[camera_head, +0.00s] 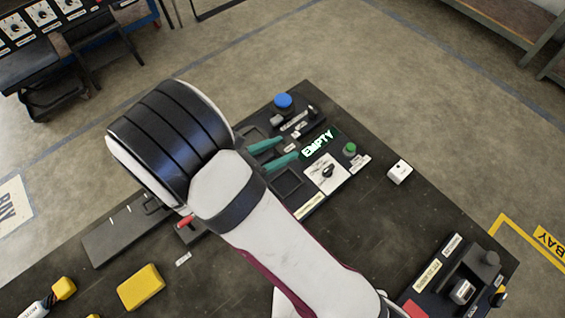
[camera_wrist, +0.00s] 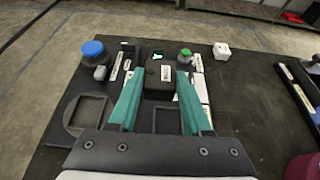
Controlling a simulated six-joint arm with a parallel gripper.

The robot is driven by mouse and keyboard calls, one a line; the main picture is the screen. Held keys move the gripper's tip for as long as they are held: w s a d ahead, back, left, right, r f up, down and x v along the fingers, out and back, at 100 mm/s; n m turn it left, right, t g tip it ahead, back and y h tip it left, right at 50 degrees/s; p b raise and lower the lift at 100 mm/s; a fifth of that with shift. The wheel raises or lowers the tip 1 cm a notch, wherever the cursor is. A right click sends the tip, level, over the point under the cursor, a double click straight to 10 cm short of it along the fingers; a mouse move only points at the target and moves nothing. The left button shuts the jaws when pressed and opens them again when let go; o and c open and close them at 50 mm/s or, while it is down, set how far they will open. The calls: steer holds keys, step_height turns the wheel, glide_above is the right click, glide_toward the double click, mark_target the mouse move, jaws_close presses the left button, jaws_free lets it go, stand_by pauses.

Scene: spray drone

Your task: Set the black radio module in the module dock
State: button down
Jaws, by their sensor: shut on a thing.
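The black radio module (camera_wrist: 160,82) is a dark block with a small white label, seen between my fingertips in the wrist view. My gripper (camera_wrist: 157,76) has teal fingers shut on its two sides. In the head view, my gripper (camera_head: 283,149) is over the black panel, and the module is hard to make out against it. A square recess (camera_wrist: 168,122) shows between the fingers, nearer the wrist than the module. Another square recess (camera_wrist: 86,112) lies to the left. I cannot read which recess is the module dock. The module's underside is hidden.
A lit green display (camera_head: 318,143) reads EMPTY beside the gripper. A blue knob (camera_head: 283,100), a green button (camera_head: 349,149) and a switch plate (camera_head: 327,173) stand up nearby. A white cube (camera_head: 400,172) is to the right. A yellow block (camera_head: 141,287) lies at front left.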

mark_target(279, 183)
steer(key=s+f, duration=0.2)
steer(key=s, duration=0.1)
steer(key=shift+s+f, duration=0.15)
steer(key=shift+s, duration=0.15)
step_height(279, 183, down, 6)
steer(key=shift+f, duration=0.25)
steer(key=shift+f, duration=0.15)
steer(key=shift+c, duration=1.7)
jaws_free()
